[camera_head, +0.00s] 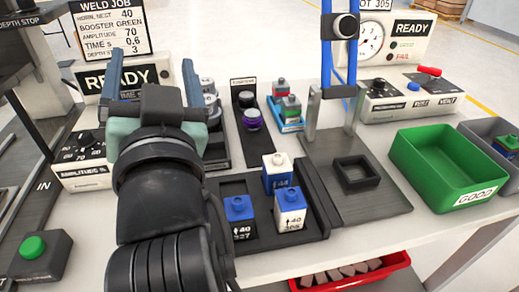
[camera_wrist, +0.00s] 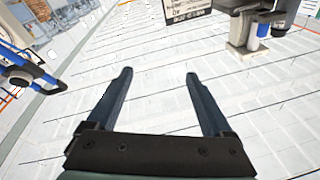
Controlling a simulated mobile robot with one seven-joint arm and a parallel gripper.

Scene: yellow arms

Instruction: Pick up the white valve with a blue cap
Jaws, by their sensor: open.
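The white valve with a blue cap (camera_head: 290,210) stands upright at the front right of a dark tray (camera_head: 322,208) on the bench. My gripper (camera_head: 160,66) is raised over the bench, left of and beyond the tray, well apart from the valves. In the wrist view, my gripper (camera_wrist: 158,75) is open and empty, with only floor between its fingers; no valve shows there.
A square black fixture (camera_head: 357,173) under a blue-framed stand is right of the tray. A green bin (camera_head: 447,168) stands farther right. Dark holders (camera_head: 248,122) and a blue tray with valves (camera_head: 287,113) lie behind. A red bin (camera_head: 352,270) is below the bench's front edge.

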